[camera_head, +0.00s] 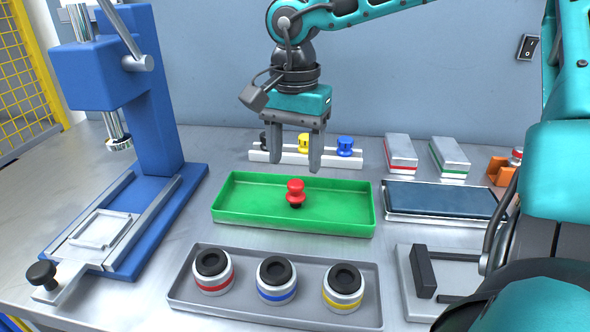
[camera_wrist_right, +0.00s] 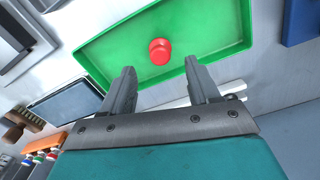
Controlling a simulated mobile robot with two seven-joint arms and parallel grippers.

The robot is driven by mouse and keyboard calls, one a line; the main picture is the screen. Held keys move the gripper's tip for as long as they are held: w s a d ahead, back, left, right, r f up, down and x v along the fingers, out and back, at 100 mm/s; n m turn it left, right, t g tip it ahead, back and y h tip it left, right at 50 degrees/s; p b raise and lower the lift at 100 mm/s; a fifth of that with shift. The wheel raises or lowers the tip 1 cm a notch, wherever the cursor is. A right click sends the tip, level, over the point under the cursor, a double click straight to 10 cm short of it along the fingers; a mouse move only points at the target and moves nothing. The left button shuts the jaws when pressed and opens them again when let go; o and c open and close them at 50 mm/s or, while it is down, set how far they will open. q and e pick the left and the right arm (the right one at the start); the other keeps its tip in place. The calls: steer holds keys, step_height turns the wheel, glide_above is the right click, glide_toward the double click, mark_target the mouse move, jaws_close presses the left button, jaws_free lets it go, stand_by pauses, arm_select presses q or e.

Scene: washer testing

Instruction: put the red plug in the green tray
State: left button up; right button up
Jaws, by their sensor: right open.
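The red plug (camera_head: 295,193) stands upright in the green tray (camera_head: 240,206), near its middle. In the right wrist view the red plug (camera_wrist_right: 160,51) is seen from above inside the green tray (camera_wrist_right: 110,54), ahead of the fingertips. My right gripper (camera_head: 296,168) hangs above the rear of the green tray, its two fingers apart and nothing between them. The right wrist view also shows the right gripper (camera_wrist_right: 163,78) open, clear of the plug. My left gripper does not show.
A white rack (camera_head: 262,156) with black, yellow and blue plugs stands behind the tray. A grey tray (camera_head: 200,308) with three ringed cylinders lies in front. A blue press (camera_head: 150,120) is at left, a dark blue panel (camera_head: 437,200) at right.

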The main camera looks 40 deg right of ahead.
mark_target(295, 183)
step_height(295, 183, up, 6)
steer(key=shift+f+p, duration=0.1)
steer(key=shift+p, duration=0.35)
stand_by(0.3)
